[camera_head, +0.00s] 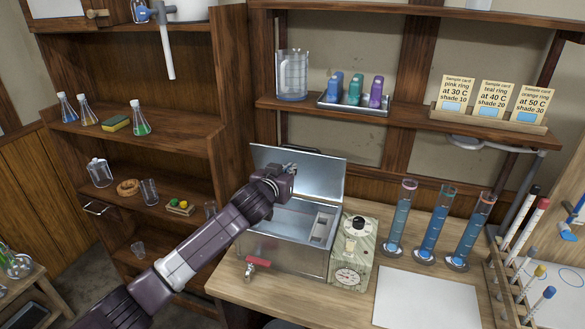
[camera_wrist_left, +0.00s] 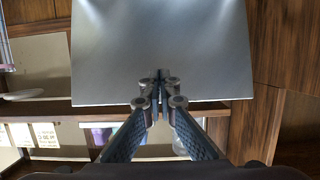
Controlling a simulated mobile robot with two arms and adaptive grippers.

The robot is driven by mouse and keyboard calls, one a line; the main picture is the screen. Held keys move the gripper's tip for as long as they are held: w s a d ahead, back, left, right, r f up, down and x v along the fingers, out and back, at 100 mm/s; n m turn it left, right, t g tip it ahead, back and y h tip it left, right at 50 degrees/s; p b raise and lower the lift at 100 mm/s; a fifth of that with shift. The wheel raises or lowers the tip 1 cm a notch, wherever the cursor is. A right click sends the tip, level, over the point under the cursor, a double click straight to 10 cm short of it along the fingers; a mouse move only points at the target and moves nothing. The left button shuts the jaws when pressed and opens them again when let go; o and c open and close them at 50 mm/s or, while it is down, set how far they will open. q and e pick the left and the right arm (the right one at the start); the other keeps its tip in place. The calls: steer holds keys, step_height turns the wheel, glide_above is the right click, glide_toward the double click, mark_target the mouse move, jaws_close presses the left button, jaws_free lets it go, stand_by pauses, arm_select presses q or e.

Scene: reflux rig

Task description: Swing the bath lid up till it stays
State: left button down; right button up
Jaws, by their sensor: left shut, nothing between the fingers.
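The metal bath (camera_head: 290,238) stands on the wooden bench with its inside showing. Its lid (camera_head: 325,172) is raised and stands roughly upright at the back of the bath, leaning slightly back. My left gripper (camera_head: 290,172) is shut and empty, in front of the lid. In the left wrist view the lid (camera_wrist_left: 160,50) fills the upper middle as a plain grey sheet, and the shut fingertips (camera_wrist_left: 160,78) overlap its edge. I cannot tell whether they touch it. My right gripper is not in view.
A control box (camera_head: 354,250) with dials stands at the bath's right, and a red-handled tap (camera_head: 258,263) sticks out in front. Several tall blue-filled cylinders (camera_head: 432,236) stand further right. A shelf (camera_head: 400,118) runs above and behind the lid. A white sheet (camera_head: 427,300) lies on the bench.

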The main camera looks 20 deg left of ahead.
mark_target(296, 160)
arm_select(q)
steer(key=shift+w+d+r+b, duration=0.1)
steer(key=shift+w+b, duration=0.25)
steer(key=shift+w, duration=0.8)
steer(key=shift+w+r+b, duration=0.1)
steer(key=shift+w+b, duration=0.25)
steer(key=shift+w, duration=0.8)
steer(key=shift+r+b+x, duration=0.2)
steer(key=shift+b+x, duration=0.3)
steer(key=shift+x, duration=0.55)
steer(key=shift+r+b+x, duration=0.25)
steer(key=shift+b+x, duration=0.25)
steer(key=shift+x, duration=0.5)
steer(key=shift+r+p, duration=0.2)
steer(key=shift+p, duration=0.35)
steer(key=p+v, duration=0.6)
steer(key=v, duration=0.1)
steer(key=shift+r, duration=0.3)
steer(key=shift+s, duration=0.55)
